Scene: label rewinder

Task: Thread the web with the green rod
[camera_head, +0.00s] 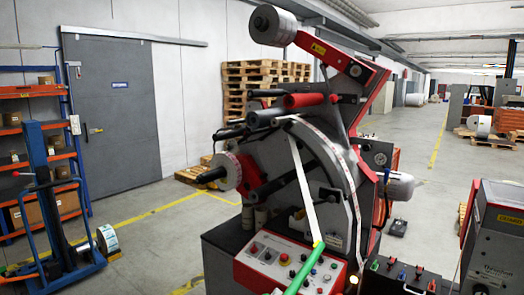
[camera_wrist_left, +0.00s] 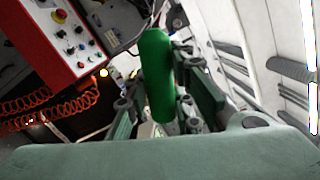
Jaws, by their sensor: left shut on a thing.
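The green rod (camera_head: 304,268) rises from the bottom edge of the head view, tilted up to the right, in front of the red-and-white control panel. Its upper end has a small yellowish tip. The white web (camera_head: 306,189) hangs as a narrow strip from the rollers down to that tip; whether it is attached there I cannot tell. In the left wrist view my left gripper (camera_wrist_left: 178,92) is shut on the green rod (camera_wrist_left: 157,75), which stands between its fingers. My left gripper is outside the head view. My right gripper is not in view.
The label rewinder (camera_head: 345,190) has black and red rollers (camera_head: 303,100) and a top reel (camera_head: 272,25). Its control panel (camera_head: 290,262) lies close behind the rod. A blue lift (camera_head: 43,215) stands at left and a red-grey machine (camera_head: 495,240) at right.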

